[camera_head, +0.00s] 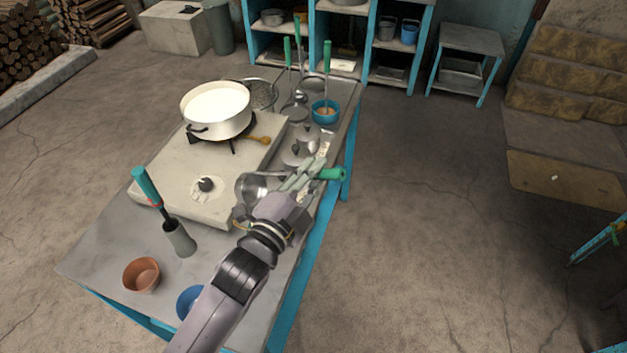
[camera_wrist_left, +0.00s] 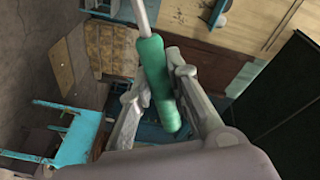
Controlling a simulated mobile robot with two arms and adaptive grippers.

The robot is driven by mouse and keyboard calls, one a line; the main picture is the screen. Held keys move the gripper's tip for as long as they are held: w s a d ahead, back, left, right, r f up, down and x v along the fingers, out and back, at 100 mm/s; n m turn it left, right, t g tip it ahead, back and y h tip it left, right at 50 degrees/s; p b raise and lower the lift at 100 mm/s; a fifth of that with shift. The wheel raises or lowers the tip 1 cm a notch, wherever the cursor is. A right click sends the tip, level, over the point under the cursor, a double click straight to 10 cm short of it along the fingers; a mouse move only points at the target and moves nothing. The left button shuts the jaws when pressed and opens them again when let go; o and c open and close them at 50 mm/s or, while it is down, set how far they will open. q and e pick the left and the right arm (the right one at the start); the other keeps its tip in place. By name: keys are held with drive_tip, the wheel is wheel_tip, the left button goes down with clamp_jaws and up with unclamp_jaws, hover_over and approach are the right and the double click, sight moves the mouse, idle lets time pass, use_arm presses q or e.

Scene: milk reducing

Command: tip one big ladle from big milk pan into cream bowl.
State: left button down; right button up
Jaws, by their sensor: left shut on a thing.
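The big milk pan (camera_head: 188,118), pale and filled with white milk, stands on the stove's burner. My left gripper (camera_head: 303,178) is shut on a green handle (camera_head: 330,174), low over the table's right side. In the left wrist view this handle (camera_wrist_left: 156,85) lies between the fingers, with a metal rod running up from it. A round metal ladle bowl (camera_head: 250,188) shows left of the gripper; the gripper hides how it joins the handle. I cannot tell which bowl is the cream bowl: a blue one (camera_head: 186,302) is partly hidden by my arm, and a brown one (camera_head: 141,275) stands near it.
The stove (camera_head: 160,180) fills the table's middle. Several green-handled tools stand upright at the far end, near a small teal bowl (camera_head: 323,118) with brownish contents. A green-handled tool stands in a grey holder (camera_head: 179,240) at front left. Lids (camera_head: 298,152) lie beyond the gripper. Open floor lies right.

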use_arm(q)
drive_tip(key=w+a+r+n, duration=0.1)
drive_tip(key=r, duration=0.1)
drive_tip(key=w+a+r+n+p, duration=0.1)
drive_tip(key=a, duration=0.1)
drive_tip(key=shift+w+a+r+n, duration=0.2)
drive_tip(key=shift+r+n, duration=0.1)
drive_tip(key=shift+r, duration=0.1)
drive_tip(key=a+n, duration=0.1)
drive_tip(key=w+a+r+n, duration=0.1)
drive_tip(key=w+a+r, duration=0.1)
drive_tip(key=a, duration=0.1)
drive_tip(key=shift+w+n+p, duration=0.25)
drive_tip(key=shift+n+p, duration=0.05)
drive_tip(key=shift+n, duration=0.1)
drive_tip(key=w+a+r+n+b, duration=0.1)
drive_tip(key=w+a+r+n, duration=0.1)
drive_tip(key=w+a+n, duration=0.5)
drive_tip(key=a, duration=0.4)
drive_tip(key=shift+w+b, duration=0.15)
drive_tip(key=shift+b, duration=0.2)
use_arm(e)
drive_tip(key=shift+s+d+r, duration=0.1)
drive_tip(key=shift+r, duration=0.15)
drive_tip(key=shift+d, duration=0.1)
